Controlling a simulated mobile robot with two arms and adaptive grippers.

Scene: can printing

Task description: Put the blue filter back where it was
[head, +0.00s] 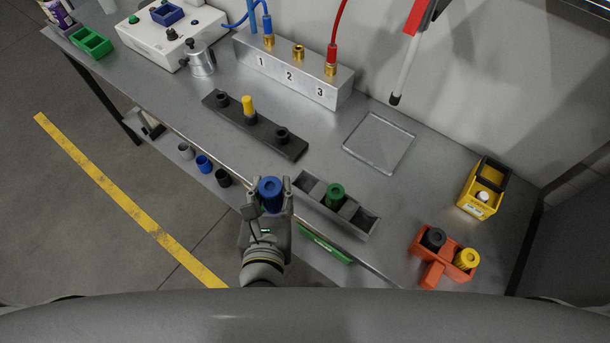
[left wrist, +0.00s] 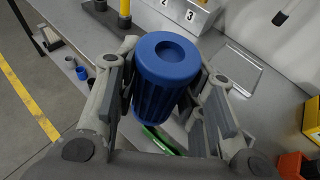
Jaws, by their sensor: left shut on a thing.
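The ribbed blue filter (head: 270,193) is held upright between the fingers of my left gripper (head: 268,188), at the table's front edge. In the left wrist view the blue filter (left wrist: 167,75) fills the space between the two fingers, its round top with a dark recess facing the camera. A grey tray (head: 353,232) with compartments lies just right of the gripper; a green filter (head: 335,194) sits in its middle one, and the compartments on both sides look empty. My right gripper is not in view.
A numbered metal block (head: 285,75) with hoses stands at the back. A clear square plate (head: 379,143) lies on the table. An orange holder (head: 431,273) with black and yellow filters and a yellow bin (head: 478,210) stand right. Small caps (head: 204,164) sit on a lower shelf.

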